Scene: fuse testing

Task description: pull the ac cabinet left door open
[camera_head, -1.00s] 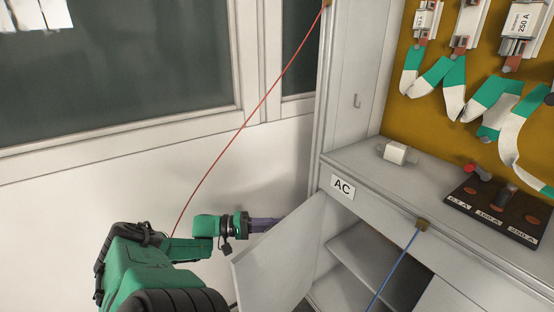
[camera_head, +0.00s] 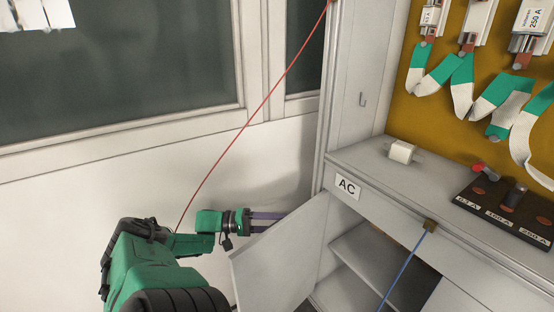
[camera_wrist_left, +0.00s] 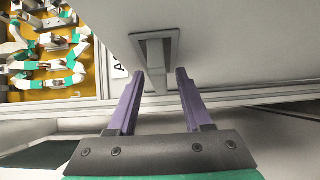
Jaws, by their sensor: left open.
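The AC cabinet left door (camera_head: 275,260) stands swung partly open at the lower middle of the head view, below the AC label (camera_head: 347,187). My left gripper (camera_head: 280,222) is on the door's outer side, with its tips partly hidden behind the door's edge. In the left wrist view the door's outer face (camera_wrist_left: 240,40) carries a grey handle (camera_wrist_left: 156,55) on a rectangular plate. My left gripper's purple fingers (camera_wrist_left: 161,74) are spread apart around the lower part of the handle, and a gap shows on the right side. My right gripper is out of view.
The cabinet's inner shelf (camera_head: 370,262) shows behind the door. A blue cord (camera_head: 405,268) hangs across the opening. On the countertop are a white fuse (camera_head: 403,152) and a dark labelled block (camera_head: 505,208). A red cord (camera_head: 250,118) runs past the wall on the left.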

